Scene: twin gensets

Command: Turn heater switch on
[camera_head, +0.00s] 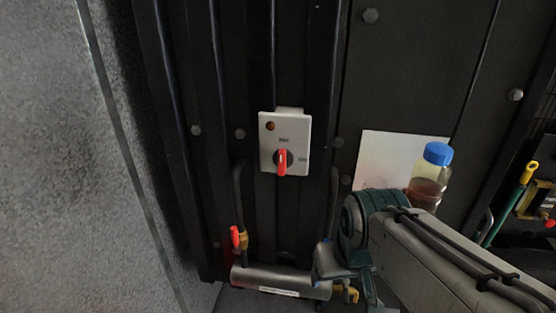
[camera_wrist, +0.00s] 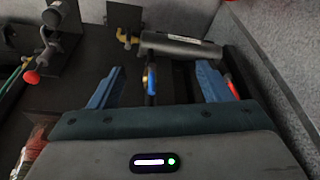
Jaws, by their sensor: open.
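The heater switch is a light grey box (camera_head: 285,143) on the dark ribbed panel, left of centre in the head view. Its red rotary knob (camera_head: 283,161) stands upright on a black disc. Small labels sit above and to the right of the knob; I cannot read them surely. A small brownish-orange lamp is at the box's upper left and looks unlit. My gripper (camera_head: 343,280) is below and right of the switch, apart from it. In the wrist view my gripper (camera_wrist: 155,85) has its blue fingers wide apart, with nothing gripped. The switch does not show there.
A grey metal cylinder (camera_head: 280,281) lies low on the panel, also in the wrist view (camera_wrist: 180,46). Hoses and a red-handled valve (camera_head: 236,238) stand by it. A blue-capped bottle (camera_head: 431,176) is behind my arm. A grey wall (camera_head: 60,170) bounds the left.

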